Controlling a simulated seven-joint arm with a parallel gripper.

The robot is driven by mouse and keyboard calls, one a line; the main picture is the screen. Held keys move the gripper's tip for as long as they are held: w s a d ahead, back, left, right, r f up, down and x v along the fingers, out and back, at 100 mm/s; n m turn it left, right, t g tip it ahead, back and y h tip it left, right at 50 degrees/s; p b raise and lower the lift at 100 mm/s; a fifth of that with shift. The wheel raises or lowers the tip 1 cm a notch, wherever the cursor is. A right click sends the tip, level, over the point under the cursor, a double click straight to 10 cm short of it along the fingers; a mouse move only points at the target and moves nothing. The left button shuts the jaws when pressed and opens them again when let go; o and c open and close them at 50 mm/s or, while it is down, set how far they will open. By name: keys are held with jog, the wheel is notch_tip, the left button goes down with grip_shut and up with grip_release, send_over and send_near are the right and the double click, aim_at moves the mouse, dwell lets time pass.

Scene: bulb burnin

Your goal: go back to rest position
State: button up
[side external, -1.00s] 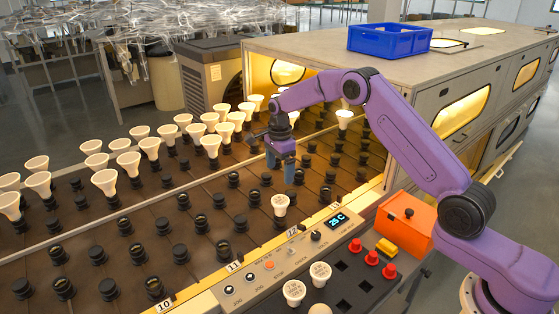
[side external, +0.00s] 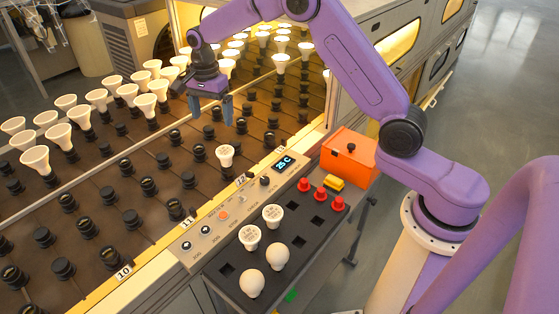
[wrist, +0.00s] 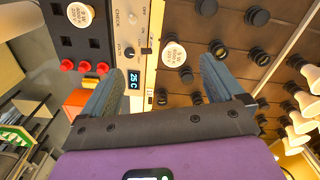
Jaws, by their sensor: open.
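My gripper (side external: 211,108) is open and empty, in the air above the socket rack. Its two fingers also stand wide apart in the wrist view (wrist: 160,76). A white bulb (side external: 225,153) sits upright in a front-row socket, below and slightly right of the fingers. In the wrist view this bulb (wrist: 174,55) lies beyond the fingertips, apart from them. The control panel (side external: 228,222) with its lit 25 C display (side external: 285,163) runs along the front of the rack. My arm arches over from the right.
Flared bulbs (side external: 58,136) fill the rack's back rows. Many front sockets are empty.

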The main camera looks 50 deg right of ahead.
jog(key=s+a+r+n, duration=0.3)
jog(key=s+n, duration=0.4)
jog(key=s, duration=0.4)
jog(key=s+a+r+n, duration=0.3)
jog(key=s+n, duration=0.4)
jog(key=s, duration=0.4)
jog(key=s+d+n, duration=0.4)
jog(key=s+n, duration=0.2)
jog(key=s, duration=0.4)
jog(key=s+d+n, duration=0.4)
jog(key=s+n, duration=0.3)
jog(key=s, duration=0.3)
jog(key=shift+s+f, duration=0.15)
jog(key=shift+f, duration=0.3)
